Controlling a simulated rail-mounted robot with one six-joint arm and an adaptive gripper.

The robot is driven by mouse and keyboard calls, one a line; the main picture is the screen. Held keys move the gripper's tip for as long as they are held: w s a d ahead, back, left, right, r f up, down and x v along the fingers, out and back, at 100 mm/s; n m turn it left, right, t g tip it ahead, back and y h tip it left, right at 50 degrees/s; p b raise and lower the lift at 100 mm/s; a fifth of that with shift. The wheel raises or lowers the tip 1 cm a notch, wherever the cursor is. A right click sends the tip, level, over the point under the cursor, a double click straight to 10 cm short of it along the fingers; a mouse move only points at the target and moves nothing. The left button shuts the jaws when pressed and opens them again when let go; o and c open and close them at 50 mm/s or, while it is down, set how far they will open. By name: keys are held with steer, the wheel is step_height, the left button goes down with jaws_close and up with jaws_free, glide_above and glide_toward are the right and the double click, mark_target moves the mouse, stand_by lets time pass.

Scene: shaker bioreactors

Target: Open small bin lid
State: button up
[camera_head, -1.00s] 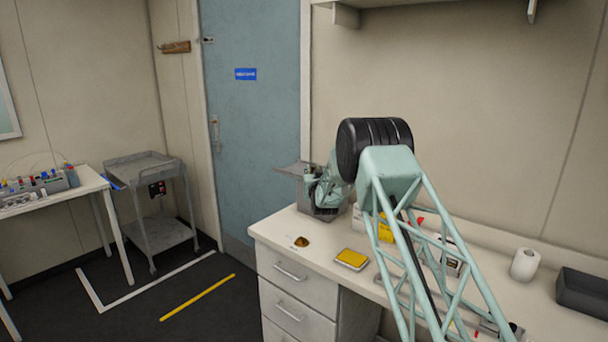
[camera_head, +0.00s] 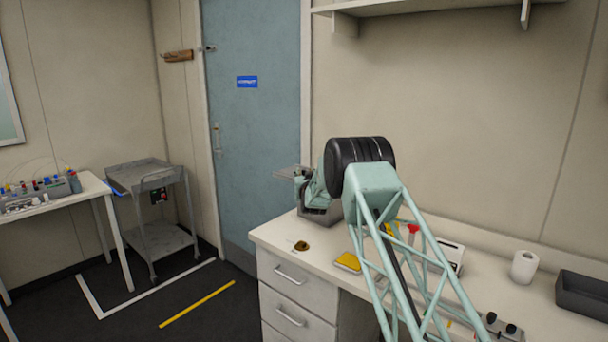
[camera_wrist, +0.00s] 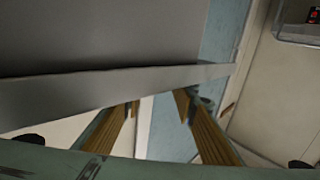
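The small bin (camera_head: 322,214) is a grey metal box at the far left end of the bench, largely hidden behind my arm. Its flat grey lid (camera_head: 289,171) shows as a thin plate sticking out left at the top. In the wrist view a large grey panel, apparently the lid (camera_wrist: 110,88), fills the upper left, its rim crossing the picture. My gripper (camera_wrist: 158,100) has its two yellow-brown fingers apart, with nothing seen between them. The fingertips reach up to the rim's lower edge; I cannot tell if they touch it.
The bench (camera_head: 290,229) holds a small amber item (camera_head: 301,245), a yellow-topped box (camera_head: 348,262), a paper roll (camera_head: 524,267) and a dark tray (camera_head: 585,293). A blue door (camera_head: 250,130) stands behind the bin.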

steer(key=shift+s, duration=0.15)
stand_by(0.3)
steer(key=s+d, duration=0.1)
steer(key=s, duration=1)
steer(key=shift+s, duration=0.35)
steer(key=shift+r, duration=0.1)
stand_by(0.4)
